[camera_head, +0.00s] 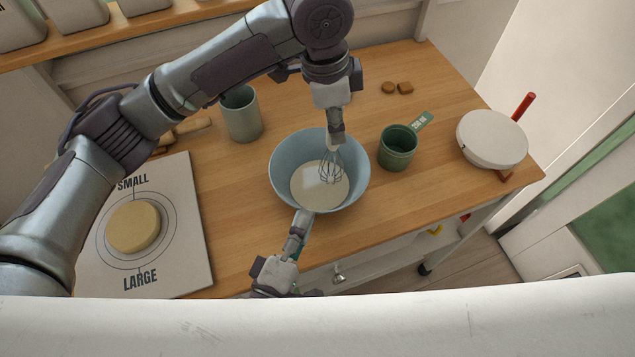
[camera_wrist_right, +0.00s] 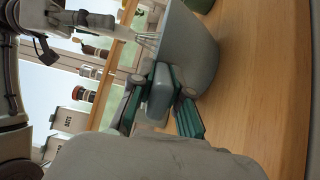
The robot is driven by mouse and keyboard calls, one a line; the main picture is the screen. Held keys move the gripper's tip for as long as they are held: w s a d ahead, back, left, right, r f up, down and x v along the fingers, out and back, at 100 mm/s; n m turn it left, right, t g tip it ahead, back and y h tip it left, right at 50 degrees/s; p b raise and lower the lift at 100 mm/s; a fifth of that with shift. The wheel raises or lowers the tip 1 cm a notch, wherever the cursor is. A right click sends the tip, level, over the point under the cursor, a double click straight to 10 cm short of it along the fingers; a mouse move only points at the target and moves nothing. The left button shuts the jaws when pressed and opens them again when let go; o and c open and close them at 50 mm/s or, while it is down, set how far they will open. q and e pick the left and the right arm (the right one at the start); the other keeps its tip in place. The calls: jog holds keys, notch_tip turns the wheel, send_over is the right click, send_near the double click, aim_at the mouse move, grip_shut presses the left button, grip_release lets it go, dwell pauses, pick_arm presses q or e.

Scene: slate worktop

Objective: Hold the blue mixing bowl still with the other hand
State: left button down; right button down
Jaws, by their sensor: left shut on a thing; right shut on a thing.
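The blue mixing bowl (camera_head: 279,163) stands on the wooden worktop with a pale, creamy liquid (camera_head: 310,190) in its bottom. My right gripper (camera_head: 301,225) is shut on the bowl's near rim. In the right wrist view, the bowl (camera_wrist_right: 196,50) is close up and my right gripper (camera_wrist_right: 160,95) is at its wall; the exact contact is partly hidden. My left gripper (camera_head: 335,128) is above the bowl, shut on a wire whisk (camera_head: 331,166), which points down into the bowl with its lower wires at the liquid. The whisk's handle is mostly hidden by the fingers.
A green measuring cup (camera_head: 397,152) stands close right of the bowl. A grey-green canister (camera_head: 241,118) is behind left. A white board (camera_head: 186,240) carrying a dough disc (camera_head: 133,226) lies left. A white round pan-like object (camera_head: 492,139) sits at the right edge.

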pick_arm(q)
jog(key=shift+w+a, duration=0.5)
jog(key=shift+a, duration=0.05)
jog(key=shift+r, duration=0.35)
jog(key=shift+s+r, duration=0.1)
jog(key=shift+r, duration=5.3)
pick_arm(e)
jog(key=c, duration=1)
grip_release()
jog(key=shift+c, duration=0.2)
jog(key=v, duration=0.8)
